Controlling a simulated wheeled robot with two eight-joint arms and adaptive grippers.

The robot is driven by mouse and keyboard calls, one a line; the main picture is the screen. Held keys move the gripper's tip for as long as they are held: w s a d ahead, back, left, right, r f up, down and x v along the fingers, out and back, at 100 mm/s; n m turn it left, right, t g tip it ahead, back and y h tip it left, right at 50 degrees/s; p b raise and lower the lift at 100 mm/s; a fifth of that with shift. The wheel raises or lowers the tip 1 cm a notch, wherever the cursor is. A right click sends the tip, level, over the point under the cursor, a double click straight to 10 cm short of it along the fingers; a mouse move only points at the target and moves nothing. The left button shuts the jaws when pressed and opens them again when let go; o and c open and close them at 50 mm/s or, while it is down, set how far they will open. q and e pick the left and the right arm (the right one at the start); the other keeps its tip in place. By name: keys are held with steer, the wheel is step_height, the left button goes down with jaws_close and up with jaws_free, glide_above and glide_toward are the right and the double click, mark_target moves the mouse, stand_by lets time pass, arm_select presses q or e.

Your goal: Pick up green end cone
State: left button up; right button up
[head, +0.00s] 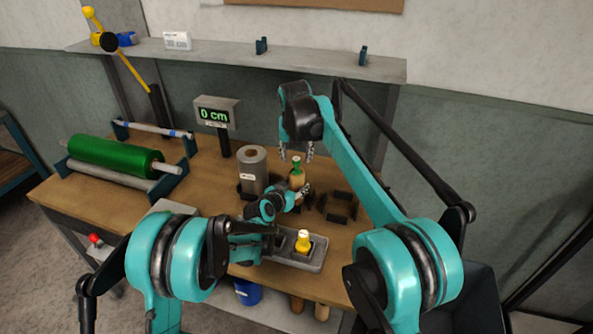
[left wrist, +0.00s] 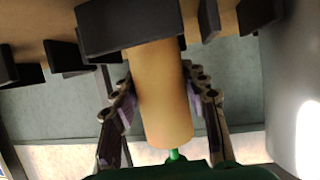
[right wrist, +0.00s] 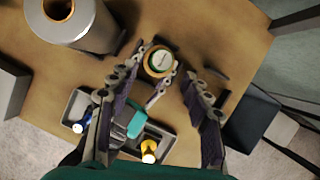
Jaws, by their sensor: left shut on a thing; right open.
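The green end cone (head: 296,163) sits on top of an upright tan cylinder (head: 297,179) on the workbench. In the right wrist view, the cone (right wrist: 160,61) shows from above as a small round top with a green ring. My left gripper (head: 298,193) is shut on the tan cylinder, below the cone; the cylinder stands between its fingers in the left wrist view (left wrist: 162,95). My right gripper (head: 297,153) hangs above the cone, open, pointing down. In the right wrist view its fingers are apart, with the cone ahead between them.
A grey roll (head: 252,170) stands close left of the cylinder. A grey tray (head: 312,265) with a yellow cone (head: 303,242) lies in front. Black brackets (head: 338,207) stand to the right. A display reading 0 cm (head: 217,113) and a green roller (head: 115,156) are at left.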

mark_target(296, 159)
steer(key=x, duration=0.2)
steer(key=w+x, duration=0.1)
steer(key=x, duration=0.2)
steer(key=shift+d, duration=0.1)
steer(key=shift+r, duration=0.1)
jaws_close()
